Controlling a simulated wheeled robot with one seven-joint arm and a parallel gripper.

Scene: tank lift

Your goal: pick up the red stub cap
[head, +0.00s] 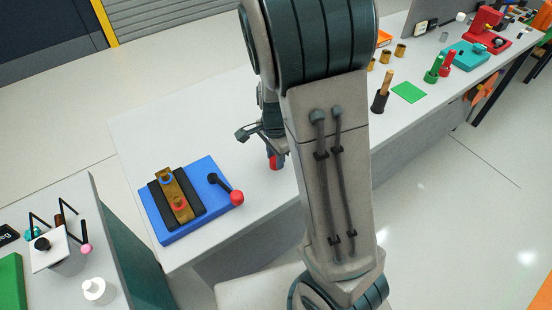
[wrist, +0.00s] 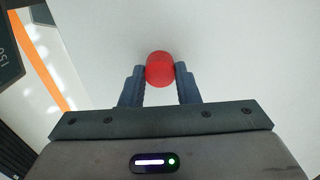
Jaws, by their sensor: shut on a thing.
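The red stub cap (wrist: 159,67) sits between the two fingertips of my gripper (wrist: 160,85) in the wrist view, with a finger touching it on each side. The gripper is shut on it. In the head view my gripper (head: 270,146) is over the white table, to the right of the blue fixture. The red cap (head: 274,162) shows at its fingertips, low over the table top. I cannot tell whether the cap touches the table. My arm hides part of the table behind it.
A blue fixture (head: 206,178) with a brass block (head: 172,185) and a red-knobbed lever (head: 236,197) stands on the white table (head: 135,130). Right of my arm are brass cylinders (head: 400,50), a green square (head: 409,92) and a dark-handled tool (head: 381,98). The table between fixture and gripper is clear.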

